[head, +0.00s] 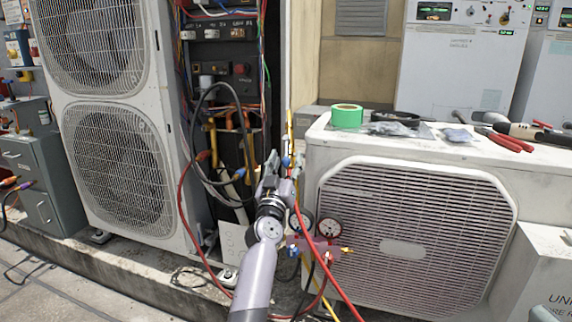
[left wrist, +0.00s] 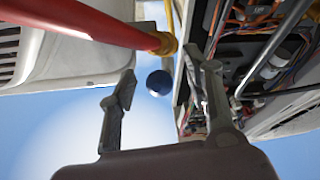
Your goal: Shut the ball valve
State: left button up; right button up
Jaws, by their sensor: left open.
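My left gripper (head: 279,176) reaches up from the bottom middle of the head view, between the tall condenser and the low unit. Its two fingers are apart in the left wrist view (left wrist: 166,78). A dark blue round knob (left wrist: 159,83) shows between the fingers there, with clear space on both sides. I cannot tell how far beyond the fingertips it is. A small blue part (head: 286,162) shows at the fingertips in the head view, by a yellow line. It may belong to the ball valve, whose body is mostly hidden by the gripper. My right gripper is not seen.
A red hose (left wrist: 90,22) crosses close to the left finger. Pressure gauges (head: 328,228) hang right of my arm. The tall condenser (head: 118,150) and an open wiring cabinet (head: 220,60) stand left. The low condenser (head: 415,240) bears green tape (head: 347,116) and red-handled pliers (head: 505,139).

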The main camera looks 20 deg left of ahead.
pick_arm(q)
grip_shut()
dwell(0.6)
